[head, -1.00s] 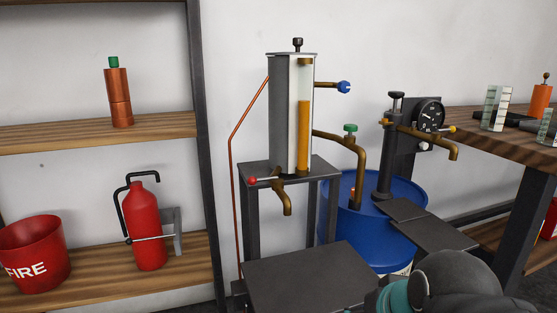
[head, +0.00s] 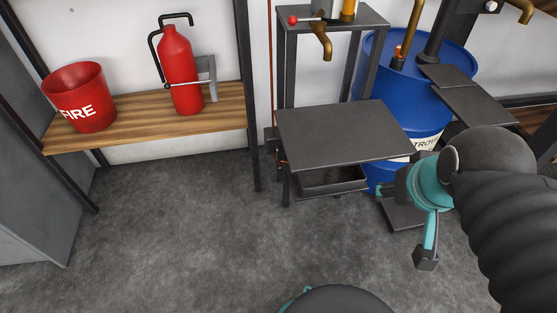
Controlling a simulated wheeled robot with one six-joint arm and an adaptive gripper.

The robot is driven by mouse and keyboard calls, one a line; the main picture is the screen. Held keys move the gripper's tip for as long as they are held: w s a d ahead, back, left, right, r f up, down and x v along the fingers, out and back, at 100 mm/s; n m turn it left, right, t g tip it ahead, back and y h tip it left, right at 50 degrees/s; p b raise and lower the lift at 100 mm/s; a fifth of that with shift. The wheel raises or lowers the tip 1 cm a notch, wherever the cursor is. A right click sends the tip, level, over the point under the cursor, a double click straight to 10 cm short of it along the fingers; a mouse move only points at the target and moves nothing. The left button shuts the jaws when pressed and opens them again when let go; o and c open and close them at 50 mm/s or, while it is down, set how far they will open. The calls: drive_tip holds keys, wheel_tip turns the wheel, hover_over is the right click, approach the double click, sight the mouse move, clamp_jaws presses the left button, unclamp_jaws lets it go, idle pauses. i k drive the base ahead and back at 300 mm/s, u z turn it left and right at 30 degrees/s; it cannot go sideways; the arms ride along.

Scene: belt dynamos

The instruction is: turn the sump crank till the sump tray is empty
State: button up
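The sump tray (head: 335,186) appears to be the shallow dark tray low under the small dark-topped stand (head: 345,130). Only its front rim and part of its inside show, and I cannot tell whether it holds liquid. A small dark box (head: 271,140) with thin orange-red parts below it sits at the stand's left side; I cannot tell whether this is the sump crank. My gripper (head: 407,226), teal and dark, is right of the stand, apart from the tray. Its fingers look spread, with nothing seen between them.
A blue drum (head: 400,95) stands behind the stand. A brass spout (head: 325,45) and red-knobbed lever (head: 293,20) are above it. A wooden shelf (head: 160,124) at left holds a red bucket (head: 78,97) and extinguisher (head: 181,75). The floor (head: 190,220) in front is clear.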

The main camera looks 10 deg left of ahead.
sight(277, 162)
drive_tip(key=z, duration=1.45)
drive_tip(key=k, duration=1.15)
drive_tip(key=u, duration=1.45)
